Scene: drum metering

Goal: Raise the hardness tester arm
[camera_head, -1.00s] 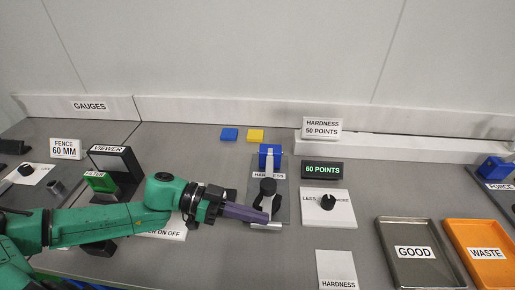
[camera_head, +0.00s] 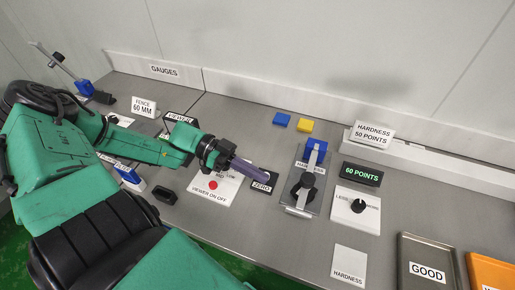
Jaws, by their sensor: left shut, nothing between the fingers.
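The hardness tester (camera_head: 309,180) stands on the bench right of centre, with a blue block (camera_head: 316,148) at its back. Its grey arm (camera_head: 312,160) runs forward from the block, low over the base plate, to a dark round knob (camera_head: 303,187). A pale bar (camera_head: 298,212) shows at the front end. My left gripper (camera_head: 264,184) is shut and empty, with purple fingers, left of the tester and apart from it, near the ZERO label. My right gripper is out of view.
A 60 POINTS display (camera_head: 361,174) and a dial plate (camera_head: 356,208) stand right of the tester. The VIEWER ON OFF panel (camera_head: 213,187) lies below my left wrist. A GOOD tray (camera_head: 430,258) is at lower right.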

